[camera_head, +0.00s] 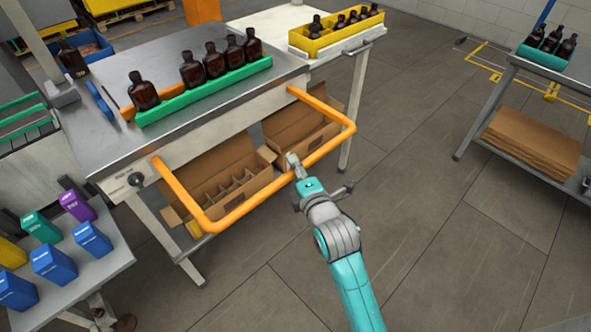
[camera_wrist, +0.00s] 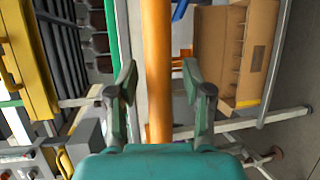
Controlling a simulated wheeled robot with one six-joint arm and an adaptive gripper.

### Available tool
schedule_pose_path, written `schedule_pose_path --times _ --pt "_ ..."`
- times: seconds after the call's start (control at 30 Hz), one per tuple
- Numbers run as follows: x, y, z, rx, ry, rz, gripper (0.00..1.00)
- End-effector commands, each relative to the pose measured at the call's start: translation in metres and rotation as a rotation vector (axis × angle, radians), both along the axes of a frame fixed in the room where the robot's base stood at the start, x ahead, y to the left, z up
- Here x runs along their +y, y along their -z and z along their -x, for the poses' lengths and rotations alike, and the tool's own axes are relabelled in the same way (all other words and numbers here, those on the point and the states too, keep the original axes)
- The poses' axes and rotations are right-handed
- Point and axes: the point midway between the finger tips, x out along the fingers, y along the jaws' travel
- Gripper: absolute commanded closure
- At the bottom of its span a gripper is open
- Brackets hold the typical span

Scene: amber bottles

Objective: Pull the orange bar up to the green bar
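A U-shaped orange bar (camera_head: 252,203) sticks out from the front of the steel workbench, with its long front rail below the top. A straight green bar (camera_head: 206,92) lies along the bench top in front of a row of amber bottles (camera_head: 214,61). My gripper (camera_head: 293,163) is at the middle of the orange front rail. In the wrist view, the orange bar (camera_wrist: 157,70) runs between my two fingers (camera_wrist: 160,88), with a visible gap on each side. The gripper is open. A green strip (camera_wrist: 111,35) shows left of the orange bar there.
A short orange strip (camera_head: 152,96) lies behind the bottles. Open cardboard boxes (camera_head: 218,176) sit under the bench. A yellow crate with bottles (camera_head: 336,37) stands at the back right. A side table with small boxes (camera_head: 92,272) is at left.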

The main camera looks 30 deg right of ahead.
Motion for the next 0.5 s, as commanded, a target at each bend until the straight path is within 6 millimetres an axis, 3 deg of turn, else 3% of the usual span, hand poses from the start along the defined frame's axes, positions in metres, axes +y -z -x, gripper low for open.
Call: schedule_pose_path --times 0.27,0.5 --pt "0.001 -0.001 0.008 -0.001 0.0 0.0 0.51" --pt "0.004 -0.008 0.047 0.001 -0.001 0.0 0.51"
